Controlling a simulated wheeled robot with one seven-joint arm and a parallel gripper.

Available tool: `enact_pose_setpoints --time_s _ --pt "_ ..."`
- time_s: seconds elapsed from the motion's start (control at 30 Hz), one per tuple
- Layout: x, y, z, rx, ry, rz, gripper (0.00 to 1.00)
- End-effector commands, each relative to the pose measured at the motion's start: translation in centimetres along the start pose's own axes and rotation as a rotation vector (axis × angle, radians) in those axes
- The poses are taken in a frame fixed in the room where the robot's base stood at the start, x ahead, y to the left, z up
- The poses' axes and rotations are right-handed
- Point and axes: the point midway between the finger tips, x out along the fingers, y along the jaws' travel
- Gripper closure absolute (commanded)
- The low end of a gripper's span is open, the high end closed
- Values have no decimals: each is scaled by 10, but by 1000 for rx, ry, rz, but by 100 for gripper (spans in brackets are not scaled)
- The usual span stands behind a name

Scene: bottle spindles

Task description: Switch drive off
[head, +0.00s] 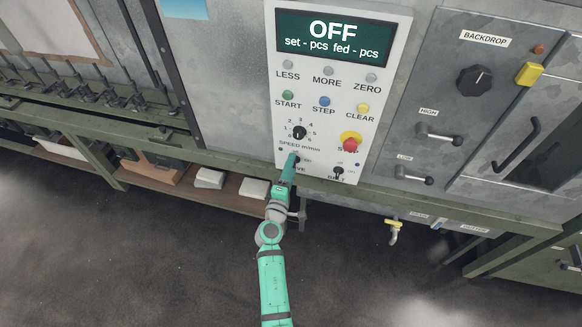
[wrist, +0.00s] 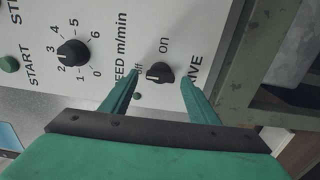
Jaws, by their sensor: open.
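The drive switch is a small black rotary knob (wrist: 159,72) with "off" and "on" marks on the light control panel (head: 391,100). In the wrist view its pale pointer mark looks turned toward "off". My gripper (wrist: 160,78) is open, with one green finger on each side of the knob and a gap to both. Its fingers hide part of the label ending in "IVE". In the head view my gripper (head: 292,160) is at the panel's lower left and mostly covers the knob. The display (head: 333,38) reads "OFF".
The speed dial (head: 299,132) sits just above my gripper. The red stop button (head: 351,140) and another small black switch (head: 338,171) are to the right. A green machine rail (head: 230,160) runs behind my arm at the panel's lower edge.

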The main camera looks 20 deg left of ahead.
Motion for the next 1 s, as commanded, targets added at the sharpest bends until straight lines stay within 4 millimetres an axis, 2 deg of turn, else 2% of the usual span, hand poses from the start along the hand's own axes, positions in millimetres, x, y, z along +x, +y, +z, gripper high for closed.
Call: enact_pose_setpoints --time_s 0.5,0.7,1.0 --pt "-84 -1 -2 0 3 -2 45" --pt "-100 0 -2 -1 4 0 45" --pt "-103 0 -2 -1 4 0 45"
